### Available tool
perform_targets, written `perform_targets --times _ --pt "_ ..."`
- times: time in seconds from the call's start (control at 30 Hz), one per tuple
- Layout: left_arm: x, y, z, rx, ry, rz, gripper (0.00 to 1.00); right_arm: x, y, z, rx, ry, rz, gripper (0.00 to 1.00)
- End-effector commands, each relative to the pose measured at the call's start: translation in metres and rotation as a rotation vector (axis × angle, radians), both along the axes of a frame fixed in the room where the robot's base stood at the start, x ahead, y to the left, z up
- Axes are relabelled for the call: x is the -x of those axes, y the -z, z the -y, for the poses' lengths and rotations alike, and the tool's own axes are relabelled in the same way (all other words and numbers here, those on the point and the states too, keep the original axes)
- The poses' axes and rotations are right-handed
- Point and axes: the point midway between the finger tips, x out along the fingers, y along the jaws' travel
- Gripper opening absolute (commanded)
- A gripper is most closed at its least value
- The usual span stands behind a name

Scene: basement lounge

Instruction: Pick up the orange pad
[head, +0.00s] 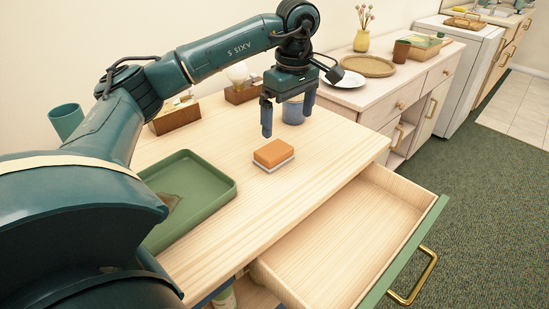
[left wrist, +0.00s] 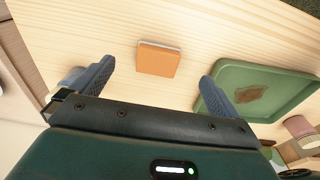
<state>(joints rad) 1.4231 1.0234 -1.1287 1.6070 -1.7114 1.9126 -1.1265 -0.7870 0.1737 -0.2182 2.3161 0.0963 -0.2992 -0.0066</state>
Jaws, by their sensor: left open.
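The orange pad (head: 273,152) is a small block with an orange top and a pale, whitish lower layer. It lies flat on the light wooden tabletop (head: 310,135), to the right of the green tray. It also shows in the left wrist view (left wrist: 158,59), ahead of and between the two fingers. My left gripper (head: 287,118) is open and empty, pointing down above the table, behind and above the pad and apart from it. Its two blue-grey fingers also show in the left wrist view (left wrist: 155,84). My right gripper is in neither view.
A green tray (head: 226,190) with a brown patch lies on the table's left. A blue container (head: 293,112) stands just behind my left gripper. Wooden boxes (head: 175,117) stand at the back. An empty drawer (head: 345,235) is pulled open at the front right. Tabletop around the pad is clear.

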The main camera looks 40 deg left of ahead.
Motion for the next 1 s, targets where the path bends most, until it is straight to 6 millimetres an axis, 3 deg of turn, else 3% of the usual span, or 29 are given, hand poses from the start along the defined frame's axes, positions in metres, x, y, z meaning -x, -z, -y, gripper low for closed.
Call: perform_targets --times 0.03,0.17,0.5,0.77,1.0 --pt "0.002 -0.006 -0.012 -0.037 -0.010 0.003 1.00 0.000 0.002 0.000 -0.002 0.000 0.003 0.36" --pt "0.005 -0.005 -0.027 -0.083 -0.022 -0.004 1.00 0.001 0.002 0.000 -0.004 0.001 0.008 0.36" --pt "0.004 0.053 -0.035 -0.082 -0.021 -0.005 1.00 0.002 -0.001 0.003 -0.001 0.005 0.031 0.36" --pt "0.003 0.073 -0.038 -0.081 -0.020 -0.005 1.00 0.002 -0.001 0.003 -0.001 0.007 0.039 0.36" --pt "0.001 0.108 -0.041 -0.080 -0.020 -0.005 1.00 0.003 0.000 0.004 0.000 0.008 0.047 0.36"
